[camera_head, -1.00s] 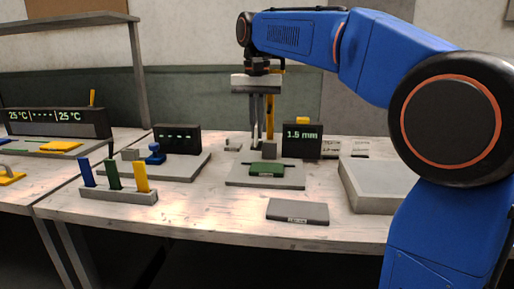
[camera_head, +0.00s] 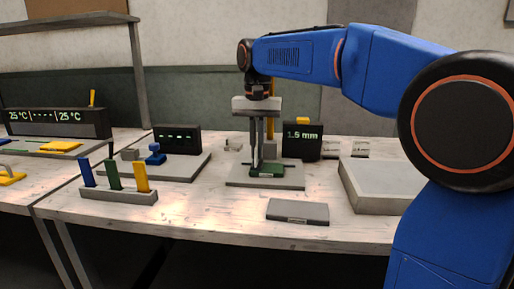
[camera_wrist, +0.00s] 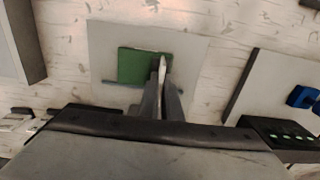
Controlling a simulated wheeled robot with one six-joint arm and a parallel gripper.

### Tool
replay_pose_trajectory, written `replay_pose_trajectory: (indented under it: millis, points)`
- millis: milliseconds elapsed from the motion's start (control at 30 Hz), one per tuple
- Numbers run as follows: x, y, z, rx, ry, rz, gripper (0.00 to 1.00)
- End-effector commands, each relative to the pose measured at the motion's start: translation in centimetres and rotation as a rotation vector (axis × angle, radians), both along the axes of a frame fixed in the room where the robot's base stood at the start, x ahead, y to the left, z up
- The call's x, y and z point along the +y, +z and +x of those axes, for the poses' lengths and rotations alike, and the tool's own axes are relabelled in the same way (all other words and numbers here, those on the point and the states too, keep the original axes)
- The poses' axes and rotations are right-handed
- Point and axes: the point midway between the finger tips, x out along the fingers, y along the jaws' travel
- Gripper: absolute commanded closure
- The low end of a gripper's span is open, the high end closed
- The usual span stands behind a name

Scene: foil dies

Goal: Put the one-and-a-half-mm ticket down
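The green block (camera_head: 267,171) sits on a flat grey plate (camera_head: 238,182) in the middle of the table; it also shows in the wrist view (camera_wrist: 132,67). My gripper (camera_head: 258,158) points straight down over the plate, its tips close to the block. In the wrist view its fingers are close together around a thin pale piece (camera_wrist: 162,66), apparently the ticket, seen edge-on beside the block. No writing on it is readable. Whether its lower edge touches the block or plate, I cannot tell.
A dark display (camera_head: 302,141) reading 1.5 mm stands behind the plate, with small pale labelled pieces (camera_head: 331,150) to its right. A grey tray (camera_head: 370,199) is at right, a dark slab (camera_head: 297,211) in front. A coloured-post rack (camera_head: 118,195) is left.

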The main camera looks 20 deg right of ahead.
Motion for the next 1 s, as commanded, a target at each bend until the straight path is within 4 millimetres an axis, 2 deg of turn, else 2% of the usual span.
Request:
replay_pose_trajectory:
  millis: [33,67,467,633,1000]
  points:
    - [0.0,0.0,0.0,0.000,0.000,0.000,0.84]
    - [0.0,0.0,0.0,0.000,0.000,0.000,0.77]
    - [0.0,0.5,0.0,-0.001,0.000,0.001,0.77]
    - [0.0,2.8,0.1,-0.004,0.000,0.001,0.77]
    - [0.0,9.7,0.1,-0.003,0.000,0.001,0.77]
